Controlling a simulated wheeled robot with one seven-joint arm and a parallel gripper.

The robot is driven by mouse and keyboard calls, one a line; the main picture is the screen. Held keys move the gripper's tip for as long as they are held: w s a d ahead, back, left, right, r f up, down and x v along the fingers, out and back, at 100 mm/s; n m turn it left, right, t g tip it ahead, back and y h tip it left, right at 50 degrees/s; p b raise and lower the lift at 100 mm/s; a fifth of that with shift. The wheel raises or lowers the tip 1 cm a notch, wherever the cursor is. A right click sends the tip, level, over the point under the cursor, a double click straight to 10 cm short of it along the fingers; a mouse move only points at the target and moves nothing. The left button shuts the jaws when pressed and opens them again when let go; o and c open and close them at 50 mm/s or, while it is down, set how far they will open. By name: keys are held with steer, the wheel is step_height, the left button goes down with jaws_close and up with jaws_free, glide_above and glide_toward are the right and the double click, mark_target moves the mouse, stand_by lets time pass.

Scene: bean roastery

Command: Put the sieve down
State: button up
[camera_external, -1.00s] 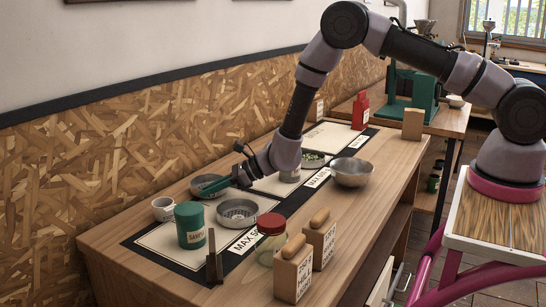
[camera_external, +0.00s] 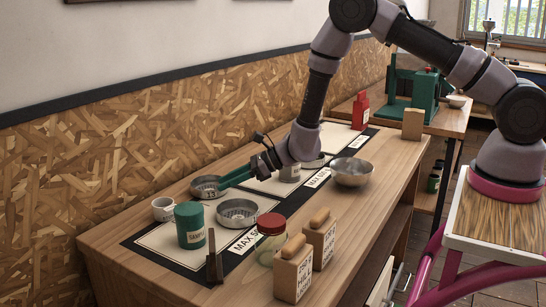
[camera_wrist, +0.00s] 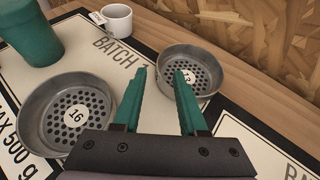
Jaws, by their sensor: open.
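Two round grey metal sieves with perforated bottoms stand on the bench. The sieve labelled 13 (camera_external: 208,192) rests at the back, by the edge of the batch mat; it also shows in the wrist view (camera_wrist: 205,57). The sieve labelled 16 (camera_external: 238,222) stands nearer the front and is at the left in the wrist view (camera_wrist: 40,125). My gripper (camera_external: 226,182) has green fingers and is open.
A green canister (camera_external: 189,229) and a white mug (camera_external: 164,209) stand at the left. A red-lidded jar (camera_external: 270,240), wooden blocks (camera_external: 319,240) and a metal bowl (camera_external: 351,172) line the front. A grey can (camera_external: 290,173) stands under my wrist.

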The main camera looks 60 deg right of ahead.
steer(key=v, duration=0.6)
steer(key=shift+s+r, duration=0.1)
steer(key=shift+r, duration=0.1)
steer(key=s+a+r+n+g+y, duration=0.25)
steer(key=s+r+n, duration=0.25)
steer(key=r, duration=0.6)
steer(key=s+a+r+n+g+y, duration=0.1)
steer(key=s+a+r+n+y, duration=0.3)
steer(key=r, duration=0.8)
steer(key=s+d+r+n+g+h, duration=0.35)
steer(key=s+r+n, duration=0.55)
steer(key=s, duration=0.5)
steer(key=s+d+r+n+t+h, duration=0.2)
steer(key=s+d+r+n+h, duration=0.1)
steer(key=s+d, duration=0.3)
steer(key=s+d+r+n+t+h, duration=0.1)
steer(key=s+d+h, duration=0.4)
steer(key=s, duration=0.5)
steer(key=shift+s+d+r+n+t, duration=0.2)
steer(key=shift+d+r+n+t, duration=0.2)
steer(key=shift+d+r+n, duration=0.6)
steer(key=shift+a+f, duration=0.1)
steer(key=shift+a, duration=0.2)
